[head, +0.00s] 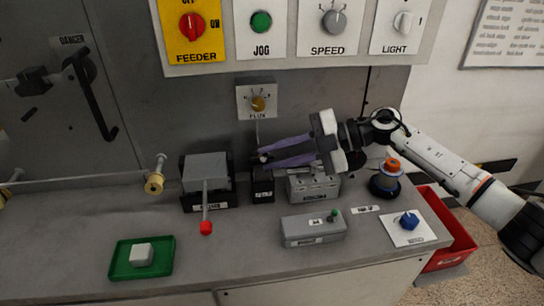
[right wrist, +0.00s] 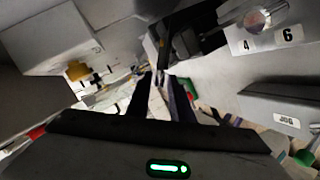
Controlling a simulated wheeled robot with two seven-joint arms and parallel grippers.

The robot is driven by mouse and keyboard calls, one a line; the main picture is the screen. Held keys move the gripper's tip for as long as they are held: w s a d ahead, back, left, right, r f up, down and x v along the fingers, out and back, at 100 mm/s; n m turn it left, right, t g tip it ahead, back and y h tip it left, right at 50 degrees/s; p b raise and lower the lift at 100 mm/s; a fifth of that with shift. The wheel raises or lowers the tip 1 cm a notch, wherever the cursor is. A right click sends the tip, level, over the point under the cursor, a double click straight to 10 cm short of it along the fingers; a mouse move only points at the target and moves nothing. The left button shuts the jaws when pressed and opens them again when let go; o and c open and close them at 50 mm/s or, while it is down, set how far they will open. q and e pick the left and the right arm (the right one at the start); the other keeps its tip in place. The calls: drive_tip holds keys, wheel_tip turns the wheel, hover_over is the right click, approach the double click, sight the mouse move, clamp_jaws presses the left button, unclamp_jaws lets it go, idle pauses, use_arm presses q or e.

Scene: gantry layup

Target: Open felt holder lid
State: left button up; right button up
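A small black box (head: 262,188) with a pale label on its front stands at the back of the bench, below the panel knob marked FLUX. It may be the felt holder, but I cannot read its label. My right gripper (head: 264,159) reaches in from the right, its two purple fingers apart and their tips just above this box. A small dark part shows by the tips; I cannot tell whether they touch it. In the right wrist view, the fingers (right wrist: 162,95) stand apart with pale surface between them. My left gripper is not in view.
A grey block in a black frame (head: 190,205) with a red-knobbed lever (head: 206,227) stands left of the box. A grey labelled unit (head: 313,187) sits under my right gripper. A grey switch box (head: 313,230), green tray (head: 122,271), spool (head: 385,187) and red bin (head: 452,248) are around.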

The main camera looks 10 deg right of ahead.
drive_tip(key=b+v, duration=0.1)
drive_tip(key=v, duration=0.8)
drive_tip(key=shift+d, duration=0.25)
drive_tip(key=shift+s+r, duration=0.1)
